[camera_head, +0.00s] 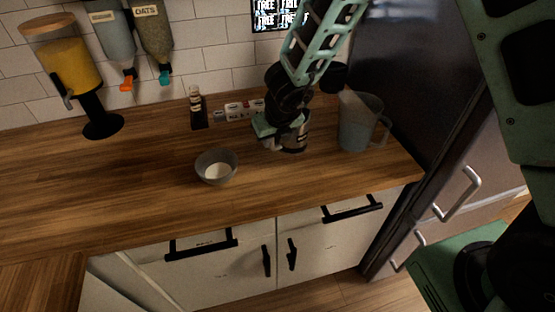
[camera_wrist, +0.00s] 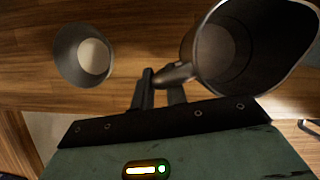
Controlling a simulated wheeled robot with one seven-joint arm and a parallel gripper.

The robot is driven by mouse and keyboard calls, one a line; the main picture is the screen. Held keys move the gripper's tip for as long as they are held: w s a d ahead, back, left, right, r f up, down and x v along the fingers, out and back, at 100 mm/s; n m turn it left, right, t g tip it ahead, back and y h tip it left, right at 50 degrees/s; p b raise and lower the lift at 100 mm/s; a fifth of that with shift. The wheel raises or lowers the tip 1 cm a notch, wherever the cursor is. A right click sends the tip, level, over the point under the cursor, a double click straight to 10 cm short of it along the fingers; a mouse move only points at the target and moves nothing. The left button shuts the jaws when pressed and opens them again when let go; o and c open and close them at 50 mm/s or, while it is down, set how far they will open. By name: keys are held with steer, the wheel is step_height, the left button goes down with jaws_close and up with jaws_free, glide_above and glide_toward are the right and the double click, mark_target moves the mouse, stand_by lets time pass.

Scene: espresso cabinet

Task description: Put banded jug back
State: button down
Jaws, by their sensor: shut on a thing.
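A grey metal jug (camera_head: 297,135) is at my gripper (camera_head: 275,138), over the back right part of the wooden counter. A darker stripe seems to show on its side, but the arm hides much of it. In the wrist view the jug (camera_wrist: 248,50) is seen from above, open and seemingly empty. Its handle lies between the fingertips of my gripper (camera_wrist: 160,82), which is shut on it. I cannot tell whether the jug's base touches the counter.
A larger grey pitcher (camera_head: 358,125) stands close to the right, near the dark fridge. A small bowl with pale contents (camera_head: 216,172) stands to the front left. A dark bottle (camera_head: 197,108) and a white box (camera_head: 238,111) are behind. The left counter is mostly clear.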

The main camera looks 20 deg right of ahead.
steer(key=shift+f+b, duration=1.9)
steer(key=shift+f, duration=1.2)
steer(key=shift+f, duration=0.1)
steer(key=c, duration=1.4)
jaws_free()
